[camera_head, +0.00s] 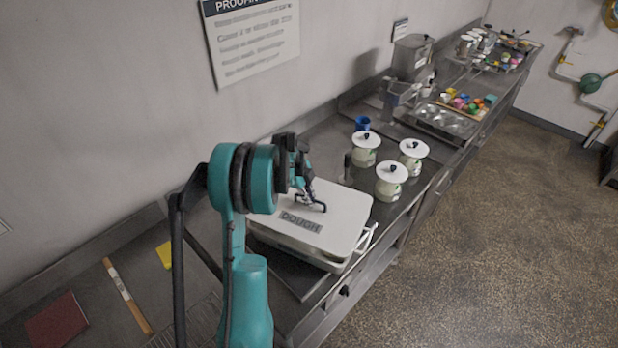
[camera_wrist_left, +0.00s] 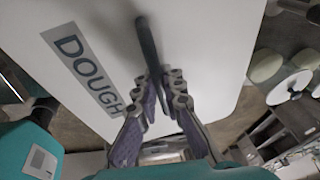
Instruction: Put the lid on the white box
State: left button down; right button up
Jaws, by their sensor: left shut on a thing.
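The white lid (camera_head: 340,212) has a dark "DOUGH" label and a black bar handle (camera_head: 318,206). It lies flat over the white box (camera_head: 285,243), whose side wall and pale side handle show below the lid's edge. I cannot tell whether the lid touches the rim all round. My left gripper (camera_head: 303,198) is above the lid, shut on its handle. In the left wrist view, the fingers (camera_wrist_left: 165,88) close around the handle (camera_wrist_left: 148,45), with the lid (camera_wrist_left: 205,40) filling much of the picture. My right gripper is not in view.
A rolling pin (camera_head: 125,293), a yellow piece (camera_head: 164,254) and a dark red book-like slab (camera_head: 57,320) lie on the counter at left. The wall is close behind.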

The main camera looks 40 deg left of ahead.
aim_at(310, 208)
pick_arm(q)
jog(key=shift+r, duration=0.25)
jog(key=shift+s+d+r, duration=0.1)
jog(key=shift+s, duration=0.1)
jog(key=shift+s+d, duration=0.1)
notch_tip(310, 208, down, 2)
jog(key=shift+f+b, duration=0.25)
jog(key=shift+b, duration=0.35)
jog(key=shift+f+b, duration=0.35)
jog(key=shift+f, duration=0.3)
jog(key=shift+f+b, duration=0.6)
jog(key=shift+f, duration=0.05)
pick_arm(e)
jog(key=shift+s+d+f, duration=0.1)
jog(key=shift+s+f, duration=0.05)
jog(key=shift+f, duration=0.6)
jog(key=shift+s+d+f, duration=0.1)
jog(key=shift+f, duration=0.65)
pick_arm(q)
jog(key=shift+r, duration=0.1)
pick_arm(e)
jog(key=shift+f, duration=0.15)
pick_arm(q)
jog(key=shift+f+b, duration=0.25)
jog(key=shift+b, duration=0.3)
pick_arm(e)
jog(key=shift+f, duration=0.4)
